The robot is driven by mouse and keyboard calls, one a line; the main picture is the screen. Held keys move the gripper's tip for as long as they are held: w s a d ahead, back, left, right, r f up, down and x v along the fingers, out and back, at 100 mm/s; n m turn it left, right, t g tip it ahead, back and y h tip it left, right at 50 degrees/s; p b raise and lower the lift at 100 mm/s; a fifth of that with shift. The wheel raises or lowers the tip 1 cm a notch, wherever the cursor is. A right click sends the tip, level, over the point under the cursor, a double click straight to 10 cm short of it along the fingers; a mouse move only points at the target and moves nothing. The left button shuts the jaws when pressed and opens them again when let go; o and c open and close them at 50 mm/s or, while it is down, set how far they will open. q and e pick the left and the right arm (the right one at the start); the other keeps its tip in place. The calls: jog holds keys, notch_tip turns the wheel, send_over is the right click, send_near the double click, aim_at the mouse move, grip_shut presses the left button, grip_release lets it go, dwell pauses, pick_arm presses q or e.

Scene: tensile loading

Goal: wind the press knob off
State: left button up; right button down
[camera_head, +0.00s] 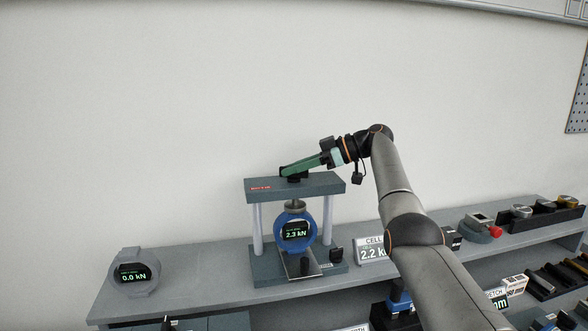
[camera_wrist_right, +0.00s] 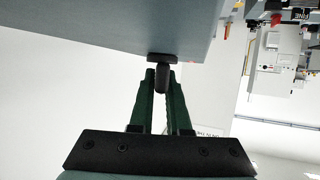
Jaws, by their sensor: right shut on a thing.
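The press (camera_head: 253,190) stands on the bench, a grey frame with a top beam on light posts. A blue round load cell (camera_head: 290,242) inside it reads 2.3 kN. The small black press knob (camera_head: 293,178) is on top of the beam; it also shows in the right wrist view (camera_wrist_right: 162,78). My right gripper (camera_head: 286,172), with green fingers, reaches in from the right above the beam. Its fingertips (camera_wrist_right: 162,92) are shut on the knob, one on each side. The fingers partly hide the knob in the head view. My left gripper is not in view.
A grey ring gauge (camera_head: 134,285) reading 0.0 kN stands at the bench's left end. A CELL display (camera_head: 371,250) reading 2.2 kN stands right of the press. A red-button box (camera_head: 481,228) is farther right. The wall behind is bare.

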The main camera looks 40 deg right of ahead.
jog(key=c, duration=0.9)
grip_release()
jog(key=v, duration=1.1)
jog(key=shift+s+d+r, duration=0.2)
jog(key=shift+s+r, duration=0.05)
jog(key=shift+s+d, duration=0.25)
jog(key=shift+s, duration=0.1)
